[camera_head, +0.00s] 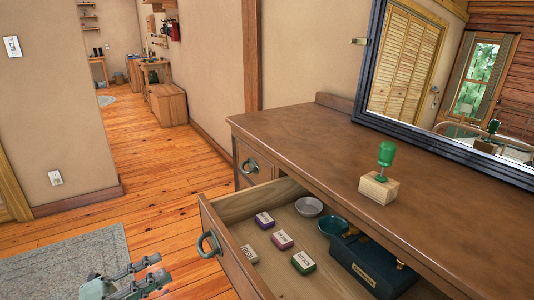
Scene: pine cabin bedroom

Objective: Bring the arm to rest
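My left gripper (157,269) shows at the bottom left, over the floor and rug. Its two fingers point right and stand apart, with nothing between them. It is in front of and left of the open drawer (228,252), below the ring handle (208,244), and looks apart from it. The rest of my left arm is cut off by the lower edge of the picture. My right gripper is not in view.
The drawer juts from the wooden dresser (290,126) and holds several small labelled boxes, two bowls (309,207) and a dark case (368,266). A green-knobbed wooden block (379,188) stands on top, before a mirror (405,70).

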